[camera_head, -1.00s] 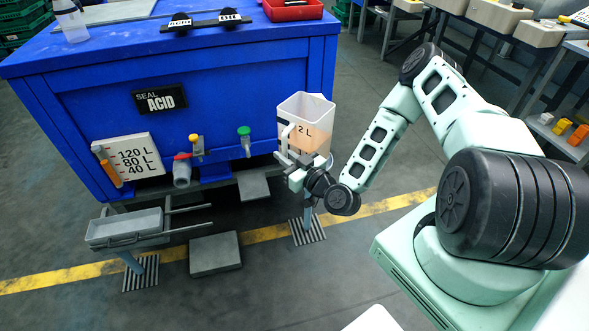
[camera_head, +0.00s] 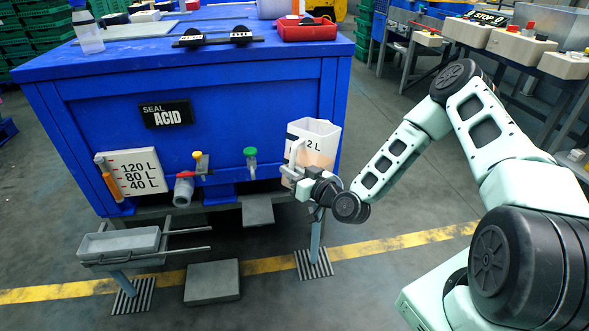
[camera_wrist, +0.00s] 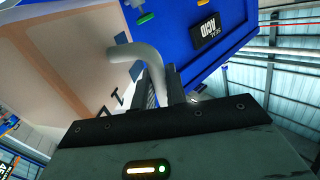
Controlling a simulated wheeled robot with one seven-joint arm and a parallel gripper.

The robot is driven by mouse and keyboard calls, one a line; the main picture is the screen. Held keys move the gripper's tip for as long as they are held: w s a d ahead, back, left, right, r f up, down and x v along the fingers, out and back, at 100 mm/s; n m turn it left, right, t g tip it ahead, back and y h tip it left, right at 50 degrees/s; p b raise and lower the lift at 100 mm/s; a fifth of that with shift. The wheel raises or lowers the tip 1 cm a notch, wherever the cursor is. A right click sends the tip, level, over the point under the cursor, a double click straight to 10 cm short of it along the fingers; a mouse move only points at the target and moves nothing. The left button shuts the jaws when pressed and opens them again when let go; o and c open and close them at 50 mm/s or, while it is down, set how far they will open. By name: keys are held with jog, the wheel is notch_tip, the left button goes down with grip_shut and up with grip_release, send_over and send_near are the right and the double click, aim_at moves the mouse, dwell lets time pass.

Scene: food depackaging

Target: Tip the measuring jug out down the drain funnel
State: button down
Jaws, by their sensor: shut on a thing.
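The measuring jug (camera_head: 318,133) is clear white with a "2 L" mark and peach-coloured contents. It is held roughly upright, in front of the blue tank's right end. My gripper (camera_head: 299,184) is at the jug's lower left, shut on its pale handle (camera_head: 290,170). In the wrist view my gripper's dark fingers (camera_wrist: 160,88) are on either side of the curved handle (camera_wrist: 140,52), and the jug's wall (camera_wrist: 75,55) fills the upper left. I cannot make out a drain funnel in either view.
A grey tray (camera_head: 120,242) sticks out low at the left. A red bin (camera_head: 306,31) is on top.

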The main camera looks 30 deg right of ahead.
aim_at(307, 147)
jog(key=shift+s+a+r+m+p, duration=0.25)
jog(key=shift+a+r+m+p, duration=0.3)
jog(key=shift+r+m, duration=0.2)
jog(key=m, duration=0.2)
jog(key=r+m+g+p, duration=0.1)
jog(key=shift+s+r+m, duration=0.1)
jog(key=shift+m, duration=0.95)
jog(key=d+m, duration=0.1)
jog(key=w+m+g, duration=0.1)
jog(key=d+m+y+b, duration=0.1)
jog(key=shift+w+d+f+m, duration=0.25)
jog(key=shift+d+f+m, duration=0.1)
jog(key=shift+m, duration=0.05)
jog(key=shift+w+d+r+m+g+y+b, duration=0.15)
jog(key=shift+w+d+r+m+y+b, duration=0.2)
jog(key=shift+d+m, duration=0.45)
jog(key=shift+w+d+r+m+g+y+b, duration=0.1)
jog(key=shift+w+d+r+m+g+b, duration=0.15)
jog(key=shift+w+d+m, duration=0.55)
jog(key=shift+w+d+r+m+g+y+b, duration=0.1)
jog(key=shift+w+d+r+m+y+b, duration=0.25)
jog(key=shift+d, duration=0.65)
jog(key=shift+s, duration=0.1)
jog(key=shift+f, duration=0.1)
